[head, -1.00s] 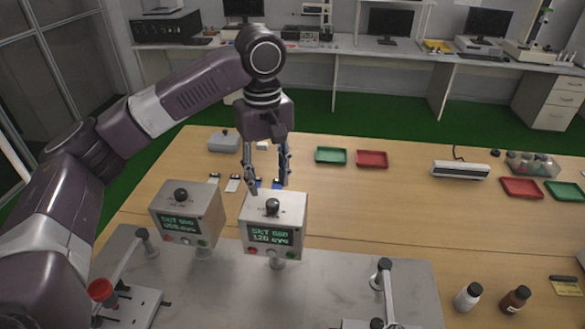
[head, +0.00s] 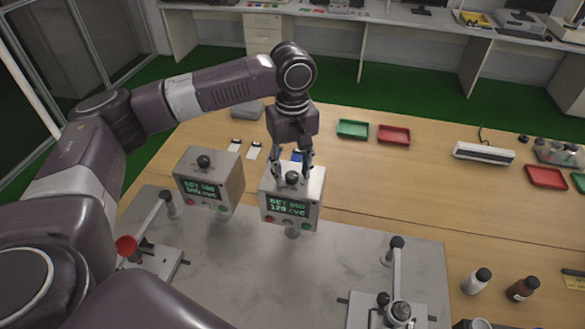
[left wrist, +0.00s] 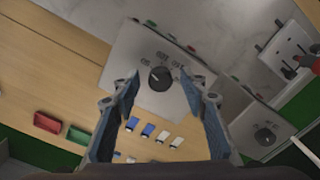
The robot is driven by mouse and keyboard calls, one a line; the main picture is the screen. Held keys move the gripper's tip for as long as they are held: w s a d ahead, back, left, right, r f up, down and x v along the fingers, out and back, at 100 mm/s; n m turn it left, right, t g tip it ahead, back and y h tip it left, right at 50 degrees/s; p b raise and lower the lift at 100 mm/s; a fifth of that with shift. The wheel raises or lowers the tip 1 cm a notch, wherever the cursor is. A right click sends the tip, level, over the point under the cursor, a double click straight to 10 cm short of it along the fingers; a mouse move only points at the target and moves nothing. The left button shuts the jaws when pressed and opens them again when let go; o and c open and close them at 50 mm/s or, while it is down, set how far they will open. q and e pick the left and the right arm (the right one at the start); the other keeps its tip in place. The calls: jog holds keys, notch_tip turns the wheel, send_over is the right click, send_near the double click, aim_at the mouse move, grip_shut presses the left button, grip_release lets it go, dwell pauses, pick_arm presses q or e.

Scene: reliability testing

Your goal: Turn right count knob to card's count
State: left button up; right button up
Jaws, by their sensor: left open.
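The right counter box (head: 280,187) is a grey case with a green-lit display and a black knob (head: 292,178) on top. Its display seems to show "120 cyc" on the lower line; the upper line is hard to read. My left gripper (head: 291,165) points down over this box, open, with a finger on either side of the knob. The left wrist view shows the knob (left wrist: 160,78) between the open fingers, on a plate with small printed marks; I cannot tell whether they touch it. Blue and white cards (left wrist: 147,130) lie beyond the box, their text unreadable. My right gripper is not in view.
The left counter box (head: 228,175) stands close beside, with its own knob (head: 203,161). Lever fixtures stand on the metal plate (head: 265,275) at left and right (head: 397,275). Green (head: 353,128) and red (head: 394,134) trays lie farther back. Bottles stand at right.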

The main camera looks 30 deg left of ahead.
pick_arm(q)
grip_shut()
